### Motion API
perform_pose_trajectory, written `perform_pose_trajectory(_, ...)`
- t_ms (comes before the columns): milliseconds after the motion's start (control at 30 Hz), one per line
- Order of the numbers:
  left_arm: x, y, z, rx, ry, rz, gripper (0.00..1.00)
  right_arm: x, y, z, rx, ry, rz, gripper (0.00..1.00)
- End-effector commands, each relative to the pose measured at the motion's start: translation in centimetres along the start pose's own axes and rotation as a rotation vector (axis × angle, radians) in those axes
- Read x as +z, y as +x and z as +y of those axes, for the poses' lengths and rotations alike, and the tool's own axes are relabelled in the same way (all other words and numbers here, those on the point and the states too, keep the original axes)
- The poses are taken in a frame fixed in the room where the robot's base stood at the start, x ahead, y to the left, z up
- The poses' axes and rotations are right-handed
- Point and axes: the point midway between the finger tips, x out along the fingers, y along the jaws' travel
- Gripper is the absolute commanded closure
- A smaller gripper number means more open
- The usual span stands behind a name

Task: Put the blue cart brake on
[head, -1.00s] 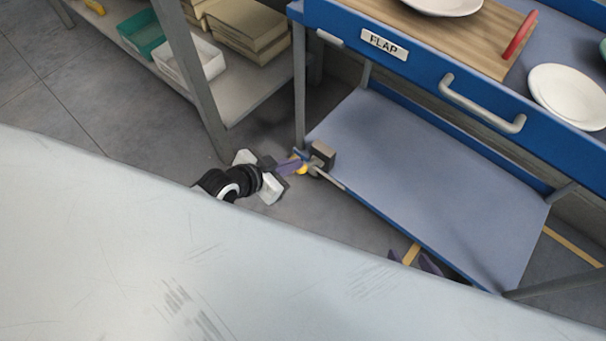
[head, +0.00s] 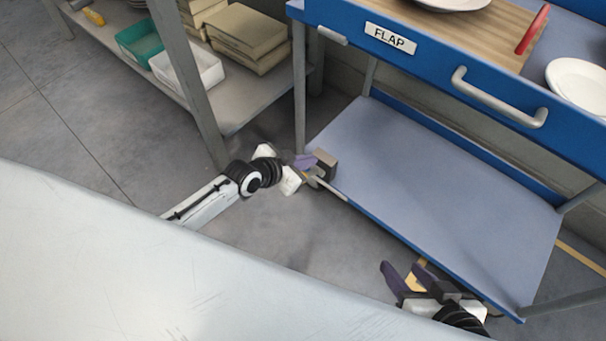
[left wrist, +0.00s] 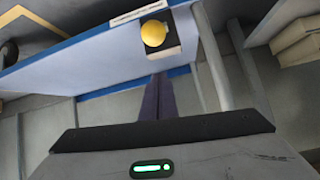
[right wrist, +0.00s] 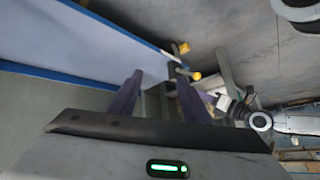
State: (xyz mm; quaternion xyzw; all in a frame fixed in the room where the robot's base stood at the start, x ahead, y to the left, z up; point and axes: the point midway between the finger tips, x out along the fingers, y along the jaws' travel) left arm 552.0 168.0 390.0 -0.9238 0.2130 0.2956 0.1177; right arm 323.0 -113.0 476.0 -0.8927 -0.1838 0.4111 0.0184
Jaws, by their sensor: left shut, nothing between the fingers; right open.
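The blue cart (head: 348,20) has a grey-blue lower shelf (head: 430,180). A grey-brown block (head: 326,162) sits at the shelf's left corner. In the left wrist view a round yellow knob (left wrist: 154,33) stands in front of this block (left wrist: 160,52); it looks like the brake's knob. My left gripper (head: 307,163) is at that corner, shut and empty, its purple fingers (left wrist: 158,98) pointing at the block. It largely hides the knob in the head view; contact cannot be told. My right gripper (head: 412,274) is open and empty, low beside the shelf's front edge.
The cart's top carries a wooden board (head: 480,35), white plates (head: 580,82) and a handle (head: 497,98) on its side. A shelf rack (head: 205,110) with bins and boxes stands at the left. Bare floor (head: 300,235) lies in front of the cart.

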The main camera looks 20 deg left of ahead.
Motion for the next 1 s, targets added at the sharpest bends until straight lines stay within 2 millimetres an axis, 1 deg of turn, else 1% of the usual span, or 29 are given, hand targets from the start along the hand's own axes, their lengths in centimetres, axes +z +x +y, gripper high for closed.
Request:
perform_pose_trajectory(33,0.3,1.6,0.0,0.0,-0.001,0.002,1.0,0.4,0.9,-0.1,-0.012,-0.012,-0.013,0.56)
perform_pose_trajectory(133,0.3,3.5,0.0,0.0,0.0,0.002,1.0,0.7,1.4,-0.5,-0.034,-0.034,-0.048,0.56)
perform_pose_trajectory(200,1.8,2.4,0.0,0.0,0.001,-0.003,1.0,0.4,1.1,-0.8,-0.041,-0.03,-0.042,0.56)
perform_pose_trajectory(300,2.8,1.9,0.0,-0.001,0.001,-0.002,1.0,0.2,1.1,-1.0,-0.048,-0.027,-0.033,0.56)
perform_pose_trajectory(400,3.5,1.6,0.0,0.0,0.001,-0.001,1.0,0.0,1.0,-1.1,-0.053,-0.023,-0.023,0.56)
perform_pose_trajectory(1000,4.0,1.3,0.0,-0.001,0.001,0.0,1.0,-0.3,0.9,-1.2,-0.056,-0.021,-0.014,0.56)
